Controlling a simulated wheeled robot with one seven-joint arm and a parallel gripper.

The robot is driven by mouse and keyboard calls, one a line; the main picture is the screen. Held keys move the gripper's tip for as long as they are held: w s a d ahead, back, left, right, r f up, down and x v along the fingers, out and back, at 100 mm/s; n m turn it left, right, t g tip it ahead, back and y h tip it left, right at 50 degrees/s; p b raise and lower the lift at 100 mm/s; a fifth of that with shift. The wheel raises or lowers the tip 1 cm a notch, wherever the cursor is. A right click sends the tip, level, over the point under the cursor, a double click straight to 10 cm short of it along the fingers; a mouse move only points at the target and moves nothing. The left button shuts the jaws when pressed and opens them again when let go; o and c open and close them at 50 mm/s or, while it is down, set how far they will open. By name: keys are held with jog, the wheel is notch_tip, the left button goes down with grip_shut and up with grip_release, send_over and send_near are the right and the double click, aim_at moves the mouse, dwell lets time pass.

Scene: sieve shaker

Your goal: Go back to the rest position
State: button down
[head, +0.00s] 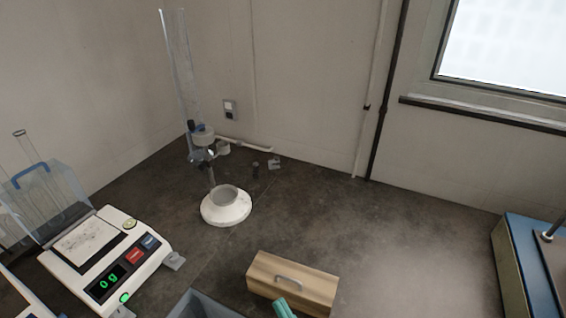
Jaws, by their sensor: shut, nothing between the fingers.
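My gripper cannot be made out in the head view, and no arm link of mine shows clearly. A small teal, two-lobed piece (284,308) enters at the bottom edge in front of a wooden box; most of it is cut off, and I cannot tell what it belongs to.
A wooden box (310,285) with a metal handle stands front centre, by a grey bin's rim (200,303). A balance (105,260) reads 0 g at left. A white-based stand (226,207) holds a tall clear tube (178,65). Blue equipment (530,265) is at right. The bench centre-right is clear.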

jog(key=s+f+n+g+h, duration=0.2)
jog(key=s+f+n+h, duration=0.3)
jog(key=s+n, duration=0.5)
jog(key=s+f+n+g+h, duration=0.3)
jog(key=s+f+n+h, duration=0.3)
jog(key=n, duration=1.5)
jog(key=s+h, duration=0.3)
jog(key=s, duration=0.2)
jog(key=shift+a+f, duration=0.2)
